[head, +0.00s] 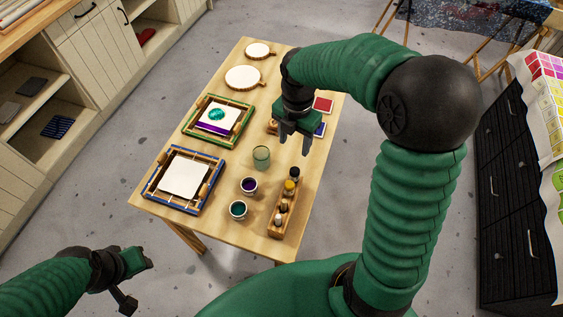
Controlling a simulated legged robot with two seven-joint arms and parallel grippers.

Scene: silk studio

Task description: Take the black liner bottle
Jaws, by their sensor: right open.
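A bottle with a dark top (294,173), likely the black liner bottle, stands at the far end of a small wooden rack (275,230) on the table. A bottle with a yellow part (289,187) and smaller pale-topped bottles share the rack. My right gripper (293,148) is open and empty, pointing down above the table, beyond the rack and apart from the bottles. My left gripper (132,285) is low at the lower left, away from the table; its finger gap is unclear.
The wooden table (226,222) also holds a glass (261,157), a purple cup (249,186), a teal cup (238,209), a blue frame (151,187), a green frame (184,128) and two round hoops. A dark drawer cabinet (510,200) stands at right.

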